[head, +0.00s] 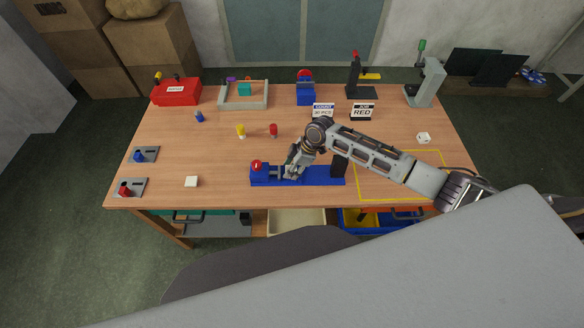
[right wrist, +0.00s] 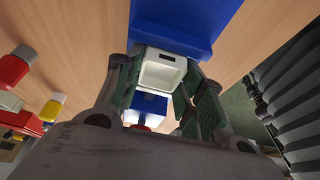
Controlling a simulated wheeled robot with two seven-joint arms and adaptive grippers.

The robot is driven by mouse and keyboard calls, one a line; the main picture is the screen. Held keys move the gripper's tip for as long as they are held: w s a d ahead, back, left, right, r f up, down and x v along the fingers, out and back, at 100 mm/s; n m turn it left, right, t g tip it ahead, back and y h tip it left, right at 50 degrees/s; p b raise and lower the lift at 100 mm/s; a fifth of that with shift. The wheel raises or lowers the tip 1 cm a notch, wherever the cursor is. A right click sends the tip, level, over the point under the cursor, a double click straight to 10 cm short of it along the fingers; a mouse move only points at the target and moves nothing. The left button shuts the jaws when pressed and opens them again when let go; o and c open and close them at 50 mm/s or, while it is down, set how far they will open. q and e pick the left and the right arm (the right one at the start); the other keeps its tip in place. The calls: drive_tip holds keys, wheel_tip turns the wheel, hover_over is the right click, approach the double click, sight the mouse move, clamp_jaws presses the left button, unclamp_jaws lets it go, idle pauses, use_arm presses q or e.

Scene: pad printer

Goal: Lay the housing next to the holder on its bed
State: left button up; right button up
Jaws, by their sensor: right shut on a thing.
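My right gripper (head: 293,172) is low over the blue bed (head: 322,181) of the pad printer. In the right wrist view its green-padded fingers (right wrist: 160,95) are shut on a white, hollow, box-shaped housing (right wrist: 162,72) with a small dark slot. The housing is close to the blue bed (right wrist: 190,22); I cannot tell whether it touches. A blue block with a white part (right wrist: 148,106), perhaps the holder, shows just beyond the housing. In the head view the gripper hides the held housing and most of the holder. My left gripper is out of view.
Another white piece (head: 191,181) lies left, one (head: 424,138) right. Yellow (head: 241,131) and red (head: 273,129) pieces stand behind. The yellow-outlined area (head: 375,181) looks mostly clear.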

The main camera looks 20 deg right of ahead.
drive_tip(key=shift+f, duration=0.3)
drive_tip(key=o, duration=0.9)
drive_tip(key=shift+r, duration=0.15)
drive_tip(key=shift+r+p, duration=2.9)
drive_tip(key=shift+r, duration=0.05)
drive_tip(key=shift+s+f, duration=0.1)
